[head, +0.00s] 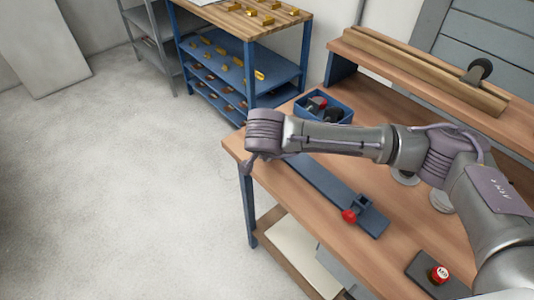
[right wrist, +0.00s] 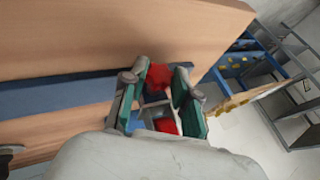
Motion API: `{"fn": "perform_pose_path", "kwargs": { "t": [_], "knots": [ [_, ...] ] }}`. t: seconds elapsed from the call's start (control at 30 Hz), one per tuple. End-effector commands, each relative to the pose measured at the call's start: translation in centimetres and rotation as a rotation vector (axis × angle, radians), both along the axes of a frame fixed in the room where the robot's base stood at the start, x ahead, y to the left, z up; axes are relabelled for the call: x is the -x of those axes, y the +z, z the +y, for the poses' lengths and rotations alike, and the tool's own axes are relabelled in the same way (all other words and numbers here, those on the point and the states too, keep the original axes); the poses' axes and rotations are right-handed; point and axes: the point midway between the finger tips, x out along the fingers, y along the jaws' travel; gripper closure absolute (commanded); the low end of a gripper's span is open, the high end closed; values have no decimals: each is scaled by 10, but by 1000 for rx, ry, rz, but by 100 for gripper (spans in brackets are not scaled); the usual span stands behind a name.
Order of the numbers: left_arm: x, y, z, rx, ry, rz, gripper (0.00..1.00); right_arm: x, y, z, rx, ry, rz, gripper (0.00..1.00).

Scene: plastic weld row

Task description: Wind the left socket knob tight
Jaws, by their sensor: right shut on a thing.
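A long blue fixture plate (head: 325,183) lies along the front of the workbench. A red knob (head: 349,216) on a small blue block stands near its right end, clear of any gripper. My right gripper (head: 249,163) reaches over the plate's left end, where my wrist hides the left socket in the head view. In the right wrist view my right gripper (right wrist: 155,98) is shut with red parts between its green-padded fingers: one red patch (right wrist: 158,76) near the tips and another (right wrist: 166,127) lower down. I take this to be the left socket knob, partly hidden. My left gripper is not in view.
A blue bin (head: 341,104) with red and black items stands behind my forearm. A red push button (head: 439,274) on a dark box sits at the front right. A blue shelf rack (head: 237,70) with yellow parts stands beyond the bench; the floor at left is clear.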

Motion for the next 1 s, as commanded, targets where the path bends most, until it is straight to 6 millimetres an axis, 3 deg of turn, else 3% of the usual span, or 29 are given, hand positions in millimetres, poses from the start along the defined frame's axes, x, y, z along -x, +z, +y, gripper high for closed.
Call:
{"fn": "perform_pose_path", "kwargs": {
  "t": [0.27, 0.3, 0.47, 0.77, 1.0],
  "knots": [
    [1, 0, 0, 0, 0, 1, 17, 0, 1, 0, -1, -1, -2, 100],
    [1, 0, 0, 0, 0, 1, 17, 0, 1, 0, -1, -1, -2, 69],
    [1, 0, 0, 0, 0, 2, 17, 0, 1, 0, -2, -1, -1, 45],
    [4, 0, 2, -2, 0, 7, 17, 1, 2, 0, -1, 0, -1, 45],
    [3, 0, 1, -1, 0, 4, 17, 19, 29, 2, -2, 3, -4, 45]
  ]
}}
